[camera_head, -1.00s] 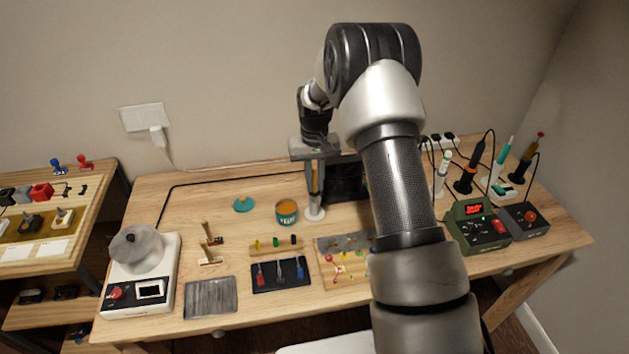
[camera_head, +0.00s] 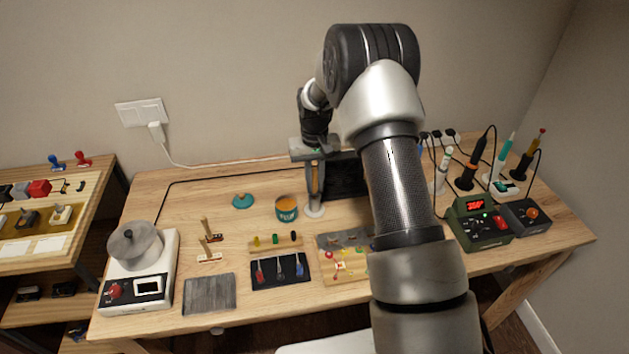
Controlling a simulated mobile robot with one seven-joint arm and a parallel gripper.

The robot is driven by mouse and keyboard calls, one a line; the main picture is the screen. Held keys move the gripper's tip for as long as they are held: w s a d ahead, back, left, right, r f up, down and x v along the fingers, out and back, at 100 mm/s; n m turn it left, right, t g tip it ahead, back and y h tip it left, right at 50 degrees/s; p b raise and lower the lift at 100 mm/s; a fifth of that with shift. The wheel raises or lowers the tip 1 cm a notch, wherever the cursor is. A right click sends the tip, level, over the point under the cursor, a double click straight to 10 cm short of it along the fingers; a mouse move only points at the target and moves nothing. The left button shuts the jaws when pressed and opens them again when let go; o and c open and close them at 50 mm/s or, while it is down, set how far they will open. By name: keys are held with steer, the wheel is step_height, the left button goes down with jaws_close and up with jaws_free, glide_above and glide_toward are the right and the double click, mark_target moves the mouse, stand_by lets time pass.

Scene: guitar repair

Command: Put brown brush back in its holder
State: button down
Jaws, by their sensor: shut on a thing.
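The brown brush (camera_head: 315,178) is upright between the fingers of my gripper (camera_head: 315,187), near the back middle of the wooden workbench. My gripper points down and is shut on the brush. A small round white base (camera_head: 314,210) is directly below the fingertips; it looks like the holder. The fingers hide much of the brush and the upper part of the holder. I cannot tell whether the brush touches or sits in the holder.
An open orange-filled can (camera_head: 286,209) stands just left of the gripper, with a teal lid (camera_head: 243,201) beyond it. A dark box (camera_head: 345,178) is close on the right. Soldering tools and a green station (camera_head: 478,222) stand farther right.

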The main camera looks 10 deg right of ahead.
steer(key=shift+f, duration=0.35)
steer(key=c, duration=1)
jaws_free()
steer(key=shift+r, duration=0.1)
steer(key=shift+r+p, duration=3)
steer(key=shift+r, duration=2.45)
